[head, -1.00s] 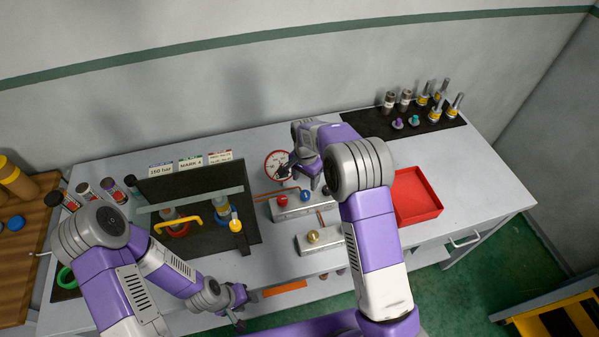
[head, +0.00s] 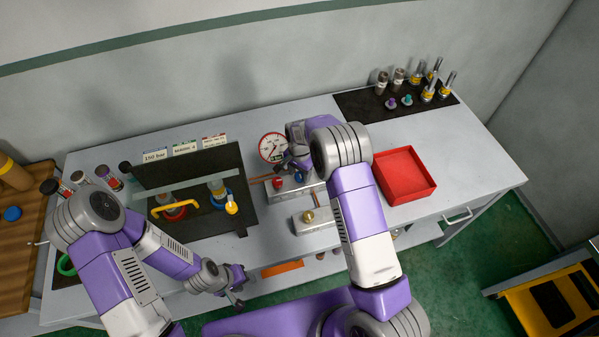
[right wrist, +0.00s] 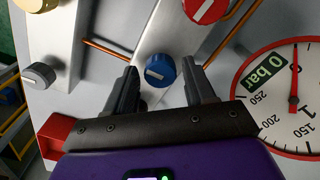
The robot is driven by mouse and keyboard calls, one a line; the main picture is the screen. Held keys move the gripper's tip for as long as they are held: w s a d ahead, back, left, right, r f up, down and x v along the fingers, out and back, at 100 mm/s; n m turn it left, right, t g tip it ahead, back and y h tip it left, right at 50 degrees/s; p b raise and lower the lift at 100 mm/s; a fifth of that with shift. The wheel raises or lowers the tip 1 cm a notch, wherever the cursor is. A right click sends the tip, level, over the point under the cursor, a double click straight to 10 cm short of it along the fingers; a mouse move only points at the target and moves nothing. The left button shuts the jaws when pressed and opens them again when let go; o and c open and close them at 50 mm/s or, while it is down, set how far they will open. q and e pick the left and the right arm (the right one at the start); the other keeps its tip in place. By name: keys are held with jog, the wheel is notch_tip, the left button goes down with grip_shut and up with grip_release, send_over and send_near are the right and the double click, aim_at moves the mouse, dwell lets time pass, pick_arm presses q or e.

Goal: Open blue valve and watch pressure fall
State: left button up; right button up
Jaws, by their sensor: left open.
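The blue valve (right wrist: 160,70) is a round knob with a white bar, on a grey metal block. In the right wrist view it lies between and just ahead of the two fingertips of my right gripper (right wrist: 160,80), which is open with gaps on both sides. In the head view my right arm partly covers the blue valve (head: 299,178). The pressure gauge (right wrist: 290,100) has a white dial, a red rim and a red needle; its display reads 0 bar. The gauge (head: 273,147) stands behind the block. My left gripper (head: 236,287) is open and empty near the front edge.
A red valve (right wrist: 206,8) sits beside the blue one. A brass knob (head: 309,216) is on a nearer block. A red tray (head: 405,174) lies to the right. A dark stand with rings and a yellow handle (head: 175,206) is at left. Copper pipes run near the blocks.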

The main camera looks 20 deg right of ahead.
jog(key=c, duration=0.8)
jog(key=shift+n, duration=0.3)
jog(key=shift+f+n+b, duration=0.1)
jog(key=shift+n+b, duration=0.85)
jog(key=shift+n, duration=0.25)
jog(key=n+b, duration=0.2)
jog(key=n, duration=0.2)
jog(key=n+b, duration=0.1)
jog(key=n, duration=0.4)
jog(key=shift+d, duration=0.1)
jog(key=shift+n+b, duration=0.55)
jog(key=shift+n, duration=1.35)
